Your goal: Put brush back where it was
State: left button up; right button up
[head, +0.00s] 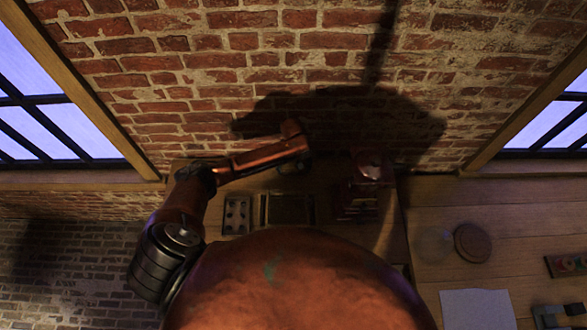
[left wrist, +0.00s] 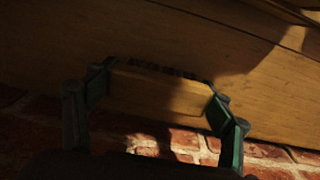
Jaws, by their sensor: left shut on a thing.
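In the left wrist view the brush (left wrist: 155,93) is a wooden block with a dark, bristle-like strip along its far edge. My left gripper (left wrist: 160,90) is shut on it, one finger at each end. The wooden surface lies behind the brush; whether they touch I cannot tell. In the head view my left arm reaches over the back of the table, and my left gripper (head: 293,166) is small and dark near the brick wall. The brush cannot be made out there. My right gripper is not in view.
A holder with holes (head: 236,214) and a dark framed tray (head: 287,210) stand on the table. A red object (head: 368,167) stands to their right. Farther right are a clear round object (head: 433,245), a round wooden disc (head: 472,242) and a pale sheet (head: 478,309). The brick wall (head: 250,75) is close behind.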

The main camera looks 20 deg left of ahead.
aim_at(293, 166)
pick_arm(q)
jog(key=o, duration=1.1)
jog(key=shift+f, duration=0.1)
notch_tip(293, 166, up, 12)
jog(key=shift+r+b, duration=0.2)
jog(key=shift+b, duration=0.3)
